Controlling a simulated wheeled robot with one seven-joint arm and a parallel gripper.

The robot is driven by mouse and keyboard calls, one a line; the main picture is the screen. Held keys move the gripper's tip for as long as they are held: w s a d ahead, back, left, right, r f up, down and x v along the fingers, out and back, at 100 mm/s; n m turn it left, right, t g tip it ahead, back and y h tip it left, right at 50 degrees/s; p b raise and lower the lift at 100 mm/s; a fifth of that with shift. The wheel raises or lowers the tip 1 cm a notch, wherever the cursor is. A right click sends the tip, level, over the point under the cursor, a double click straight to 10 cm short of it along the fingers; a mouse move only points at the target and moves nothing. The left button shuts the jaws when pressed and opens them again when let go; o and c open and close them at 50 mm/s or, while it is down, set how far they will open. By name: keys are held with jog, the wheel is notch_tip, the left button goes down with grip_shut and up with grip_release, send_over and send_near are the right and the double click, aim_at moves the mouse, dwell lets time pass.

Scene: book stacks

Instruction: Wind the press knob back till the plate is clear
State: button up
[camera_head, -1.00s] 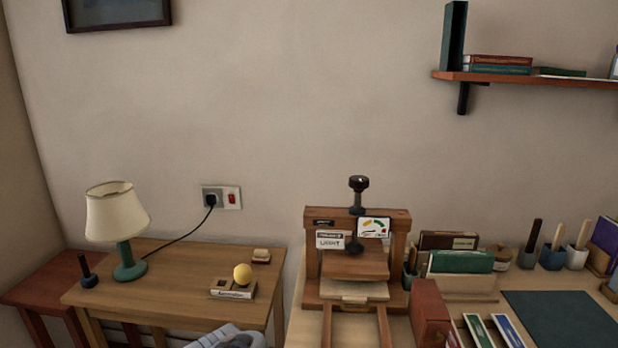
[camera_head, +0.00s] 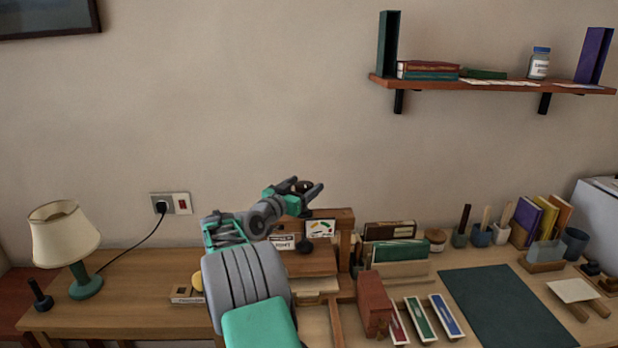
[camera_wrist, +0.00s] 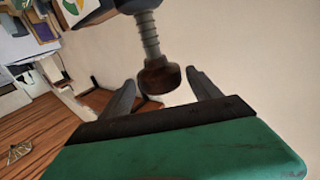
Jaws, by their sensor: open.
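The press is a wooden frame (camera_head: 346,228), partly hidden behind my arm in the head view. Its dark round knob (camera_wrist: 160,77) sits on a threaded screw (camera_wrist: 148,35) in the wrist view. My gripper (camera_wrist: 160,84) is open, with one finger on each side of the knob; I cannot tell if either finger touches it. In the head view my gripper (camera_head: 307,185) is at the top of the press, over the knob. Below the crossbar is a brown wooden plate (camera_head: 318,262), with a paler layer (camera_head: 318,285) under it. Any gap between them is hard to see.
A red-brown block (camera_head: 374,304) stands right of the press. Behind it are a green book (camera_head: 400,251) and its holder. A dark green mat (camera_head: 510,305) lies clear to the right. A lamp (camera_head: 66,240) stands on the left table, and a shelf (camera_head: 500,84) hangs above.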

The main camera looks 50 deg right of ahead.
jog(key=d, duration=0.3)
jog(key=shift+w+d+p, duration=0.2)
jog(key=shift+d+p, duration=0.1)
jog(key=shift+a, duration=0.1)
jog(key=c, duration=1.4)
